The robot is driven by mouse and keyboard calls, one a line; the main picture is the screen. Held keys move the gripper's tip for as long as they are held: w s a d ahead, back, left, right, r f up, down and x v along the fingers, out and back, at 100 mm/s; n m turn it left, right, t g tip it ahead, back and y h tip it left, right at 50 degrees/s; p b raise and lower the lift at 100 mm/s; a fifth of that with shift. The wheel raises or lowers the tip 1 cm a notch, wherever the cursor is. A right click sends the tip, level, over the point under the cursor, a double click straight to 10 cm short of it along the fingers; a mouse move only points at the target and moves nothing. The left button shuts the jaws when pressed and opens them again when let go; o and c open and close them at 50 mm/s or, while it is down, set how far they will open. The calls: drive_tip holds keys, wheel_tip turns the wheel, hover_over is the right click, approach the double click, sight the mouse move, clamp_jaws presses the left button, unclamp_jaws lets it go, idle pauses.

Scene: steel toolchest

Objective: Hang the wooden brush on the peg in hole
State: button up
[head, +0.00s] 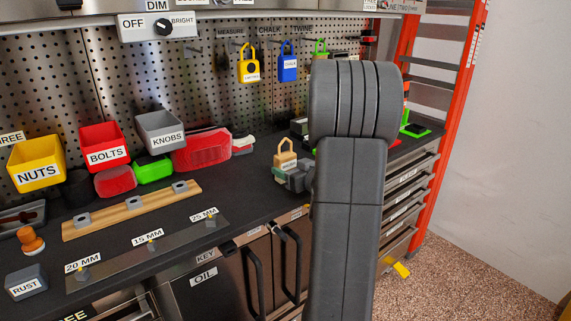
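A tan, wood-coloured piece with a loop on top and a small white label (286,159) is at the middle of the dark bench. It may be the wooden brush, but the label is too small to read. A grey-green blocky object (294,179) is just below it; I cannot tell whether they touch. The perforated steel pegboard (220,75) behind holds a yellow hanging piece (249,65), a blue one (287,63) and a green one (320,49). Several bare pegs show near them.
A yellow NUTS bin (36,160), red BOLTS bin (104,145) and grey KNOBS bin (161,132) line the back left. A wooden strip (130,211) with grey clips lies in front. My arm hides part of the bench and board. An orange upright (455,105) bounds the right.

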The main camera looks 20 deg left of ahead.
sight(289, 157)
drive_tip(key=shift+c, duration=0.9)
drive_tip(key=shift+r+p, duration=1.75)
drive_tip(key=shift+r, duration=0.3)
drive_tip(key=shift+d+f, duration=0.1)
